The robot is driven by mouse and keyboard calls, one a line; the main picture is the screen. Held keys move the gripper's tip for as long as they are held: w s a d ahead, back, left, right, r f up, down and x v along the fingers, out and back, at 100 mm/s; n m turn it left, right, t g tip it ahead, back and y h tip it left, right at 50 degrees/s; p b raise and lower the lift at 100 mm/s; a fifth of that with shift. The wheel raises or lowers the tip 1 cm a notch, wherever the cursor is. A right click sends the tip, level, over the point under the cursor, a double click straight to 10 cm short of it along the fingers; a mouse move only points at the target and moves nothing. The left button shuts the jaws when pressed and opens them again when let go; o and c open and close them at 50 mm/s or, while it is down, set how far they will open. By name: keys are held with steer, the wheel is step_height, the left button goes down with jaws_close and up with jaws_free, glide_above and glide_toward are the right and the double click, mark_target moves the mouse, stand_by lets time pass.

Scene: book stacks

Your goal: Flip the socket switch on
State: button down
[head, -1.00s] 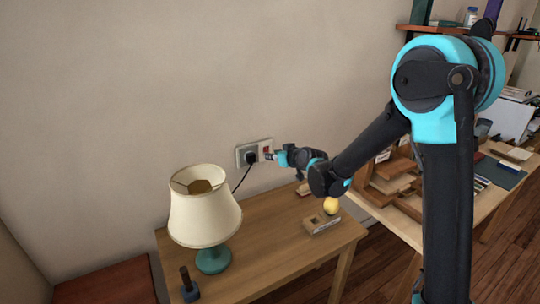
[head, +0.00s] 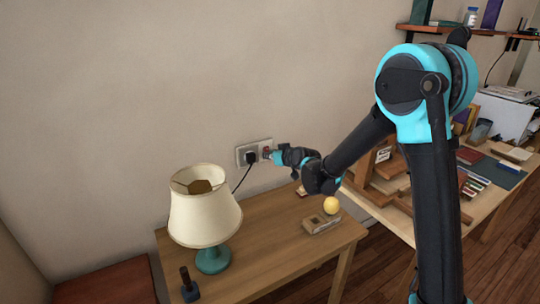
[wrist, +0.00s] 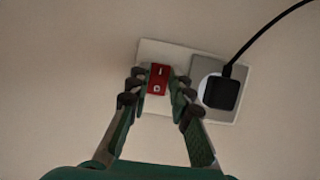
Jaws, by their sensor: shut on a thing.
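The socket plate (head: 241,155) is fixed to the wall above the wooden table, and it also shows in the wrist view (wrist: 150,49). Its red rocker switch (wrist: 158,73), marked with a line and a circle, is beside a grey socket holding a black plug (wrist: 220,93). In the wrist view my gripper (wrist: 158,85) has one finger on each side of the switch, shut on it. In the head view my gripper (head: 273,155) reaches the plate's right part and partly covers the switch. I cannot tell which way the rocker is pressed.
A cream-shaded lamp (head: 205,215) stands on the table (head: 268,243), below and left of the plate. A yellow ball (head: 331,205) and a small wooden box (head: 320,224) are at the table's right. A black cord (wrist: 268,28) runs from the plug.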

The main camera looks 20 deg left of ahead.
steer(key=shift+a+f+t+y, duration=0.1)
steer(key=shift+f+t+y, duration=0.25)
steer(key=shift+t+y, duration=0.55)
steer(key=shift+y, duration=0.3)
steer(key=c, duration=1.6)
jaws_free()
steer(key=shift+c, duration=0.2)
steer(key=v, duration=1.2)
